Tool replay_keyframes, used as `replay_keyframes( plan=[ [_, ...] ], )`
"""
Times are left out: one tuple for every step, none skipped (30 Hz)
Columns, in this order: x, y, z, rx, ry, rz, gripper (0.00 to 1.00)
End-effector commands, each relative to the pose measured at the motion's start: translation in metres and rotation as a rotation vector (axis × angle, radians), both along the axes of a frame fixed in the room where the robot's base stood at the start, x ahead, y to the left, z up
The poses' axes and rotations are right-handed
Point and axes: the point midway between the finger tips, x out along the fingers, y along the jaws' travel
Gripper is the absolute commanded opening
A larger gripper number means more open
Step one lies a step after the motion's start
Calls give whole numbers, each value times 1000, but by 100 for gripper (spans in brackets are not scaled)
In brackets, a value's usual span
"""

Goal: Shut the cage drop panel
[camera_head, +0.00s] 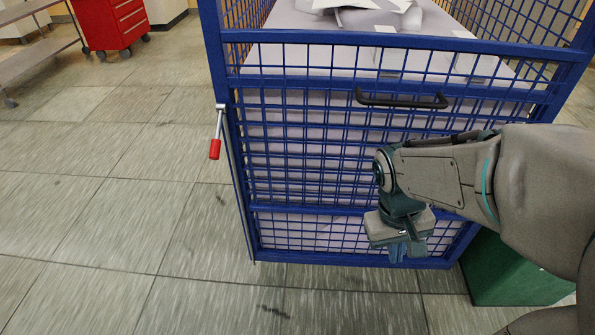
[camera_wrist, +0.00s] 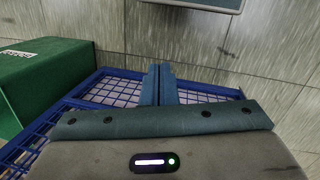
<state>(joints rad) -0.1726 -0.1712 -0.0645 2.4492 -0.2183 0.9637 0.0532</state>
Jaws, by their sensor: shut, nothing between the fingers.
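The blue mesh cage (camera_head: 232,140) stands in front of me, its front side facing me. A black handle (camera_head: 400,102) is fixed across the upper part of its front mesh. The mesh below the handle looks doubled, and I cannot tell exactly how the drop panel sits. A lever with a red grip (camera_head: 215,148) hangs down at the left front post. My gripper (camera_head: 397,252) is shut and empty, pointing down in front of the lower front mesh, below the handle. In the wrist view its fingers (camera_wrist: 158,85) are together, with blue cage bars (camera_wrist: 110,92) behind them.
A green box (camera_head: 505,270) stands on the floor at the cage's right, also in the wrist view (camera_wrist: 45,80). A red drawer cabinet (camera_head: 110,22) stands far left. The tiled floor left of the cage is clear.

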Motion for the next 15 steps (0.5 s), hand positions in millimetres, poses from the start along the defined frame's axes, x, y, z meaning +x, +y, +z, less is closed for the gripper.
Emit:
replay_keyframes(
  plan=[
    [4,0,-21,-55,60,54,0],
    [7,-2,-28,-89,88,81,0],
    [10,-3,-38,-135,124,120,0],
    [13,-4,-45,-171,149,148,0],
    [16,-6,-53,-208,174,177,0],
    [21,-7,-62,-259,206,219,0],
    [24,-8,-69,-297,227,248,0],
    [28,-9,-76,-338,248,280,0],
    [33,-9,-84,-391,274,323,0],
    [37,-9,-91,-432,292,354,0],
    [41,-9,-97,-475,308,388,0],
    [47,-9,-106,-533,329,434,0],
    [52,-8,-112,-577,342,467,0],
    [57,-7,-118,-621,353,503,0],
    [63,-5,-126,-682,369,549,0]
  ],
)
